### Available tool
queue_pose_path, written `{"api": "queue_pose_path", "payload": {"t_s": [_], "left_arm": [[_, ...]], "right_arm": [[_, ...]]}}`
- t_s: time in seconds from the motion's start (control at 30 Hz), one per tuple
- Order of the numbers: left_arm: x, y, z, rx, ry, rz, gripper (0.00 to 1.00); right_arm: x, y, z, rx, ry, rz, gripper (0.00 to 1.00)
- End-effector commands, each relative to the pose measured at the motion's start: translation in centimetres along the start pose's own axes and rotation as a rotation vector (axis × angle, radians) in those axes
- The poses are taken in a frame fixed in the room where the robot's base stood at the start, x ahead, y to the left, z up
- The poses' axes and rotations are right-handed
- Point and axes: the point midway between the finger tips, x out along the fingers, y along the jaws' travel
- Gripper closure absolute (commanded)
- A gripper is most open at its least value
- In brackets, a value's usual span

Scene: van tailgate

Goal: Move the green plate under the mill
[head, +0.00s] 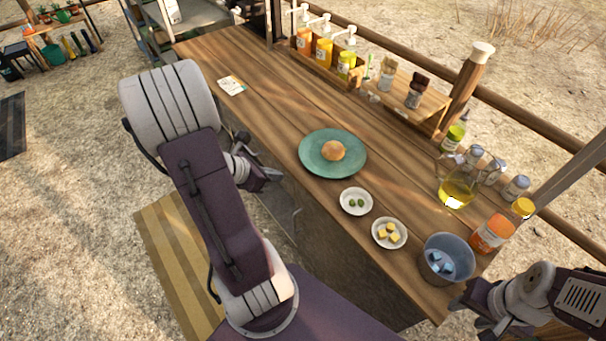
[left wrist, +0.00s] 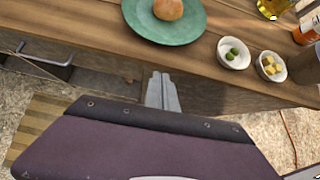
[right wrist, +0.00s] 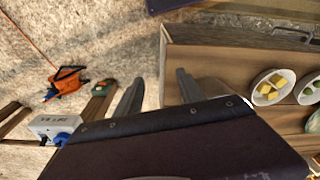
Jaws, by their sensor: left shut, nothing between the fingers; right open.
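The green plate (head: 313,162) lies flat on the wooden counter with a round bun (head: 333,150) on it. The plate also shows at the top of the left wrist view (left wrist: 140,22). A tall wooden piece with a pale cap (head: 465,85) stands at the back right by the shelf; I cannot tell whether it is the mill. My left gripper (head: 276,176) is shut and empty, just off the counter's front edge, near the plate and apart from it. My right gripper (head: 462,302) is open and empty by the counter's right end; its spread fingers show in the right wrist view (right wrist: 158,85).
Bowls of olives (head: 356,201) and yellow cubes (head: 389,233) and a grey bucket (head: 447,260) stand right of the plate. An oil jug (head: 457,187) and several bottles line the back right. A shelf (head: 430,105) holds jars. The counter left of the plate is mostly clear, bar a card (head: 232,86).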

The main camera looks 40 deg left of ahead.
Motion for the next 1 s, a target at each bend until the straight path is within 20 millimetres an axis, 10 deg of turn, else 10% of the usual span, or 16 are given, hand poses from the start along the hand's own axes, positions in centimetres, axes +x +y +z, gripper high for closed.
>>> {"api": "queue_pose_path", "payload": {"t_s": [0.37, 1.0], "left_arm": [[8.5, -0.3, -0.3, 0.004, 0.003, -0.007, 1.0], [10.9, -0.1, 2.8, 0.003, 0.002, -0.002, 1.0]], "right_arm": [[2.9, 0.1, 0.3, 0.0, 0.0, 0.0, 0.54], [2.0, 0.1, 0.2, 0.0, 0.0, 0.0, 0.54]]}}
